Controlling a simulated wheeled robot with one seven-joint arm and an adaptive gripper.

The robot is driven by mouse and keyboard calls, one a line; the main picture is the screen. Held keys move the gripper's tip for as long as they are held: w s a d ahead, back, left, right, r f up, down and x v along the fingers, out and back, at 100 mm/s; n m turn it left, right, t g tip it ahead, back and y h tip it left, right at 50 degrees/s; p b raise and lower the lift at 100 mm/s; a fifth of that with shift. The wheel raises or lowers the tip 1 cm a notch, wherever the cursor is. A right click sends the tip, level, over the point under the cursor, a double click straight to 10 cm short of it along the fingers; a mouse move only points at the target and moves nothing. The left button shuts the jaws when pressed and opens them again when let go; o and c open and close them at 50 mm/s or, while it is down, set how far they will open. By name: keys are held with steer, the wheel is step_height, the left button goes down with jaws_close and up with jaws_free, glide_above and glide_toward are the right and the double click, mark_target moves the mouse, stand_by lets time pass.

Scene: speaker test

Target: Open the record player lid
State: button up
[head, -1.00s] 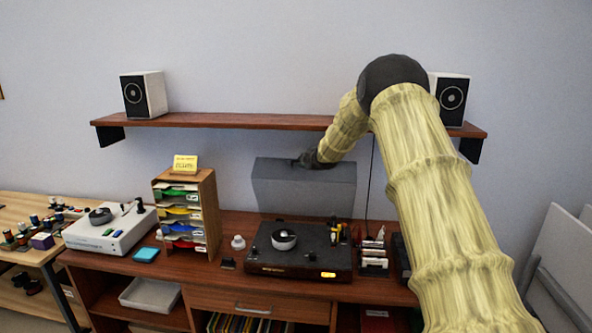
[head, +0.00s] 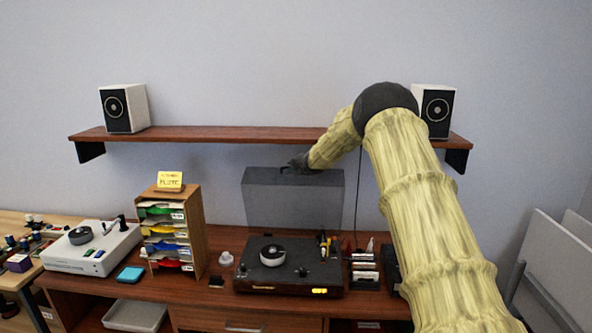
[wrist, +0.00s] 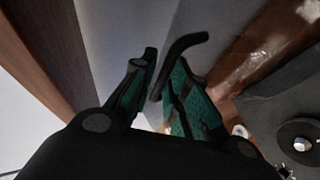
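The record player (head: 290,275) is a dark deck on the wooden cabinet, with a round platter piece on top. Its translucent grey lid (head: 290,205) stands upright behind the deck. My gripper (head: 298,165) is at the lid's top edge; in the head view its fingers are small and partly hidden by my arm. In the wrist view the green-padded fingers of my gripper (wrist: 167,65) are apart, with a dark bent lid handle (wrist: 184,46) between or beside them. I see no firm grip on it. The deck also shows at the right of the wrist view (wrist: 270,105).
A wooden shelf (head: 230,134) with two speakers (head: 124,108) runs above the lid, near my arm. A paper sorter (head: 193,205) and white turntable (head: 92,248) stand left of the deck. Small items (head: 364,268) stand close at its right. White panels (head: 560,265) lean at far right.

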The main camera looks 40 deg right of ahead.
steer(key=shift+o, duration=0.8)
steer(key=shift+s+a+r, duration=0.15)
steer(key=shift+r, duration=0.05)
steer(key=shift+f, duration=0.15)
steer(key=v, duration=1.2)
